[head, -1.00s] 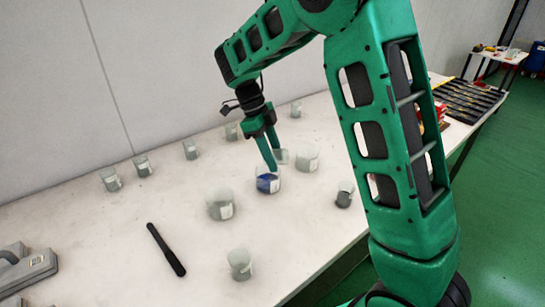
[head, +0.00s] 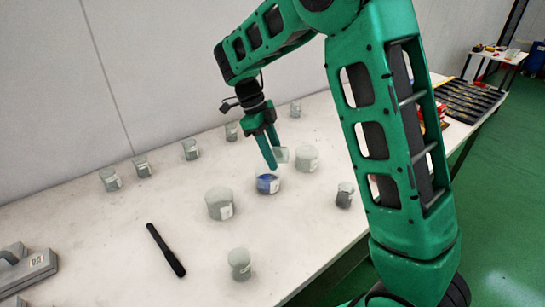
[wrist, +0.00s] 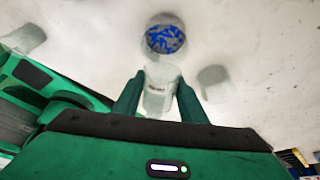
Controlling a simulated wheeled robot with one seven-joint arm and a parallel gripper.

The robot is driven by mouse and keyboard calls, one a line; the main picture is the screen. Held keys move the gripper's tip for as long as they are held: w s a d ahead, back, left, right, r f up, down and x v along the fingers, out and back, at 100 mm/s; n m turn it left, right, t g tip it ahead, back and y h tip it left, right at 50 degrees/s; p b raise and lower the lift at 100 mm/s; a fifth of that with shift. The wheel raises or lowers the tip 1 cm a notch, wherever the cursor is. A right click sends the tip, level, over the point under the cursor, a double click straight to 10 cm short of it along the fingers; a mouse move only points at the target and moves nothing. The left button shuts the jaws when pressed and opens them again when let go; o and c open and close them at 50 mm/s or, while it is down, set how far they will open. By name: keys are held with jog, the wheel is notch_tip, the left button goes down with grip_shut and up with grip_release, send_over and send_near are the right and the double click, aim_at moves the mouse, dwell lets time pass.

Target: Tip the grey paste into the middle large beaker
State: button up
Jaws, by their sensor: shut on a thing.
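My gripper (head: 270,152) is shut on a small clear beaker (head: 281,155), held above the table and looking tilted. In the wrist view the held beaker (wrist: 158,92) is between the fingers; I cannot make out grey paste in it. The middle large beaker (head: 268,185) holds blue pieces and stands just below and in front of the fingertips.
Large beakers stand on either side, left (head: 219,204) and right (head: 307,159). A small beaker with dark contents (head: 345,196) is near the right edge, another beaker (head: 240,265) in front. Several small beakers line the back. A black tool (head: 165,250) lies at left.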

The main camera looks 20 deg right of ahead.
aim_at(275, 148)
jog(key=shift+r, duration=1.65)
jog(key=shift+d, duration=0.15)
jog(key=shift+r+t+y, duration=0.1)
jog(key=shift+t+y, duration=0.2)
jog(key=shift+y, duration=0.1)
jog(key=shift+r+t+y, duration=0.25)
jog(key=shift+t+y, duration=1.05)
jog(key=shift+y, duration=0.2)
jog(key=t+y, duration=0.1)
jog(key=y, duration=0.1)
jog(key=t+y, duration=0.2)
jog(key=shift+r+t+y, duration=0.3)
jog(key=shift+r+y, duration=0.05)
jog(key=shift+y, duration=0.05)
jog(key=t+y, duration=0.1)
jog(key=y, duration=0.1)
jog(key=t+y, duration=0.1)
jog(key=t, duration=0.1)
jog(key=shift+r+y, duration=0.35)
jog(key=shift+y, duration=0.05)
jog(key=t+y, duration=0.1)
jog(key=y, duration=0.1)
jog(key=r+t+y, duration=0.1)
jog(key=t, duration=0.1)
jog(key=shift+a+y, duration=0.2)
jog(key=shift+y, duration=0.2)
